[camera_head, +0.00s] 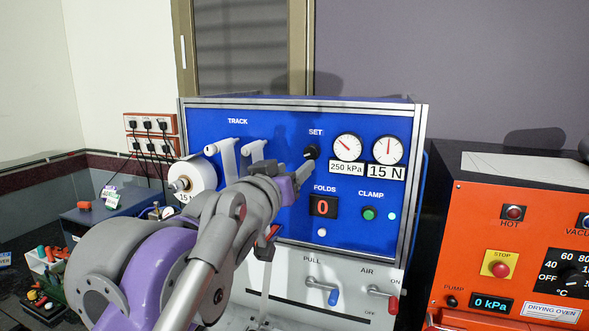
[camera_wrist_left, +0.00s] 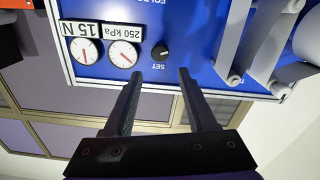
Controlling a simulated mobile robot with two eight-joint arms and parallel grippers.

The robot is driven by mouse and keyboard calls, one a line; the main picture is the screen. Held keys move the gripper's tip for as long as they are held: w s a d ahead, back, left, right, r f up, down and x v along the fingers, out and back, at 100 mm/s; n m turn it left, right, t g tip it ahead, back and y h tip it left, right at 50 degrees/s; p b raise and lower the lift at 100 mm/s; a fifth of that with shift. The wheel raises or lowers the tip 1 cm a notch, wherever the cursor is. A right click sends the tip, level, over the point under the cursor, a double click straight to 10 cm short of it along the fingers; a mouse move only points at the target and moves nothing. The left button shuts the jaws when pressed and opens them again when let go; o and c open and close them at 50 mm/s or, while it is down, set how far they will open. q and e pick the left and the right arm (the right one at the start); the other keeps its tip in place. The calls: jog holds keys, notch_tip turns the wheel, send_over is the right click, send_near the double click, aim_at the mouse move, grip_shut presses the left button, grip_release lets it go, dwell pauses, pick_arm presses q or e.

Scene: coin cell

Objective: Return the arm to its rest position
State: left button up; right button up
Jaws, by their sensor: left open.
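My left arm (camera_head: 215,225), grey and purple, reaches up from the lower left to the blue machine panel (camera_head: 285,130). My left gripper (camera_head: 306,167) is at the panel, just below the black SET knob (camera_head: 311,151). In the left wrist view, the two dark fingers of the gripper (camera_wrist_left: 160,75) are apart with nothing between them. There the knob (camera_wrist_left: 160,52) lies just beyond the fingertips; I cannot tell whether they touch it. The arm hides part of the panel's lower left. My right gripper is not in view.
A white roll (camera_head: 192,178) and white rollers (camera_head: 252,152) are close left of the gripper. PULL (camera_head: 332,294) and AIR (camera_head: 384,293) levers stick out below. An orange drying oven (camera_head: 470,225) stands at the right. Small coloured parts (camera_head: 42,300) lie at the lower left.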

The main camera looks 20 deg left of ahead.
pick_arm(q)
jog(key=s+a+f+g+y, duration=0.1)
jog(key=s+f+g, duration=0.25)
jog(key=f, duration=0.85)
jog(key=s+f+g, duration=0.2)
jog(key=s+f, duration=0.3)
jog(key=f, duration=0.8)
jog(key=s+a+f+g+y, duration=0.1)
jog(key=s+f+g, duration=0.3)
jog(key=f, duration=0.8)
jog(key=s+d+f+m+g+h, duration=0.1)
jog(key=s+d+f+g, duration=0.1)
jog(key=s+f, duration=1)
notch_tip(320, 180, down, 2)
jog(key=shift+f+m+g, duration=0.1)
jog(key=shift+m+g, duration=0.3)
jog(key=shift+g, duration=0.15)
